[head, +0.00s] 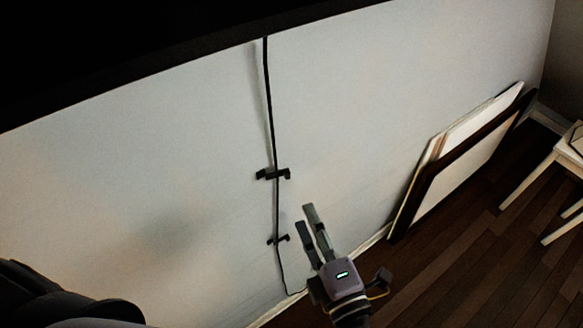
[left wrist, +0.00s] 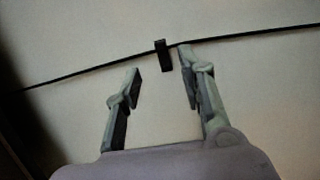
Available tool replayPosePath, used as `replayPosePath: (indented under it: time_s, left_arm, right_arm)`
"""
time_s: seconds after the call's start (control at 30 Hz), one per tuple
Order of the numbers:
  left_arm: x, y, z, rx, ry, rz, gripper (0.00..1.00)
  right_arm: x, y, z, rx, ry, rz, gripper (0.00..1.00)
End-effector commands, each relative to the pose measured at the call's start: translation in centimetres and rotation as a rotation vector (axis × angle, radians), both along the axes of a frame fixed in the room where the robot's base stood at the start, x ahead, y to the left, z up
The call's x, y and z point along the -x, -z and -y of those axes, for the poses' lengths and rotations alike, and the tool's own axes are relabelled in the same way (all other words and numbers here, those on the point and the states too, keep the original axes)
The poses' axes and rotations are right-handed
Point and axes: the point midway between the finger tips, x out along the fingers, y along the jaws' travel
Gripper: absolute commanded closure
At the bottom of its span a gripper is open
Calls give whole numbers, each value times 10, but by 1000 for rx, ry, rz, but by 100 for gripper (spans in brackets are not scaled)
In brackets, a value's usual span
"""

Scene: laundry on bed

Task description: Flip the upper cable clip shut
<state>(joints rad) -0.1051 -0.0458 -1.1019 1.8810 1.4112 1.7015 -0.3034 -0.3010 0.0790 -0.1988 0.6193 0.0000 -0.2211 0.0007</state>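The upper cable clip (head: 283,174) is a small dark piece on the pale wall, reaching out on both sides of a thin black cable (head: 268,100). Whether its flap is open or shut is too small to tell. A smaller dark lower clip (head: 273,240) sits further down the cable. My left gripper (head: 306,216) is open and empty, right of the cable and below the upper clip. In the left wrist view, its spread fingers (left wrist: 158,72) point toward the cable (left wrist: 85,71) and one dark clip (left wrist: 164,56); I cannot tell which clip. My right gripper is not in view.
Framed panels (head: 465,150) lean against the wall at the right. A white piece of furniture with legs (head: 530,180) stands at the far right on the dark wood floor (head: 490,255). A dark edge (head: 180,55) runs along the wall's top. The wall around the clips is otherwise bare.

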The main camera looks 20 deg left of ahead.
Motion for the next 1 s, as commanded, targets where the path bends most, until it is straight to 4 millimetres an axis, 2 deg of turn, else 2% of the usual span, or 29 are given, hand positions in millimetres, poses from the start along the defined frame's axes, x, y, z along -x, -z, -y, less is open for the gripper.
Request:
replayPosePath:
  time_s: [0.03, 0.2, 0.5, 0.7, 1.0]
  left_arm:
    - [-10, -6, -8, -6, 0, 4, 63]
    - [-40, -6, -30, -8, 0, 4, 63]
    - [-82, -3, -61, -6, 0, 2, 63]
    - [-93, -1, -69, -3, 1, 0, 63]
    - [-94, 0, -70, -1, 0, 0, 65]
  right_arm:
    - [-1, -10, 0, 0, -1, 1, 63]
    - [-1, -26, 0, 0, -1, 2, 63]
    - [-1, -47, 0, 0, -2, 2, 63]
    - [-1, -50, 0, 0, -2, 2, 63]
    - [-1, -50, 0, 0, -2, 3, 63]
